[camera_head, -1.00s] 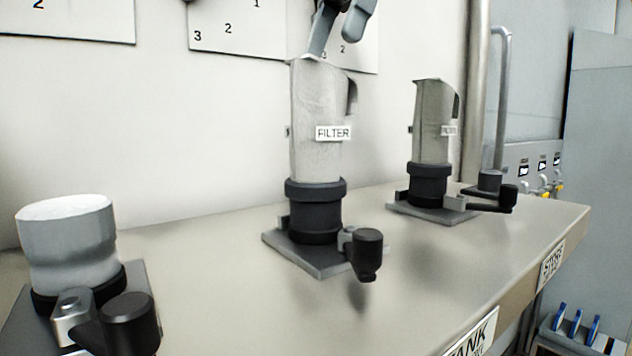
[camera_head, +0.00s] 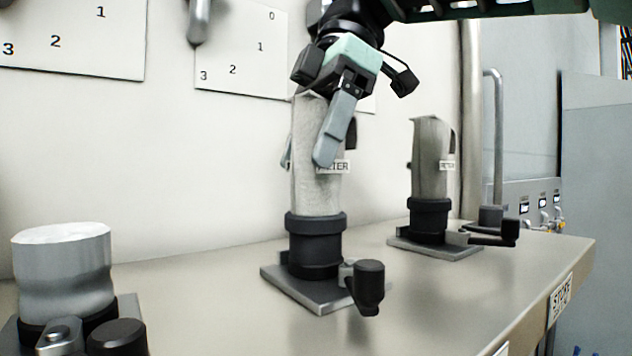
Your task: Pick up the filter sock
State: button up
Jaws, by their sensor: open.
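A grey filter sock (camera_head: 318,194) with a FILTER label stands upright in a black collar (camera_head: 315,245) on a dark base plate, in the middle of the head view. My gripper (camera_head: 308,158) comes down from above over its upper part. One light grey finger lies in front of the sock and partly covers the label. The other finger shows at its left edge, mostly hidden behind the sock. The jaws are open around the sock; I cannot tell whether either finger touches it. A second labelled filter sock (camera_head: 430,160) stands in a similar collar further right.
A short pale cylinder (camera_head: 62,265) stands in another black holder at the left front. Black knobs (camera_head: 368,285) stick out from the bases. A metal pipe (camera_head: 472,120) rises behind the bench (camera_head: 450,310). The bench top between the holders is clear.

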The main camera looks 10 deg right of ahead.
jog(key=shift+f, duration=0.1)
jog(key=c, duration=1.2)
notch_tip(320, 180, up, 10)
jog(key=shift+r+p, duration=0.1)
jog(key=shift+p, duration=1.05)
